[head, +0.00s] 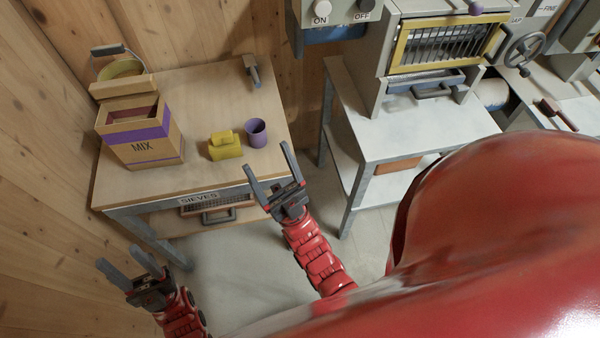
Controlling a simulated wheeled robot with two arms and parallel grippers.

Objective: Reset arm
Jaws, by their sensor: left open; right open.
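My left gripper (126,273) is open and empty at the lower left, in front of the wooden table (195,88) and below its top. My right gripper (267,168) is open and empty, just off the table's front right corner. Both red arms come up from the bottom of the view. No object lies between the fingers of either gripper. A large red part of my own body covers the lower right of the view.
On the table stand a MIX box (150,152), a yellow block-like item (225,146), a purple cup (256,133), a bucket (121,69) on a wooden block and a grey tool (252,70). A SIEVES drawer (215,203) is below. A machine (441,45) stands on the right table (425,123).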

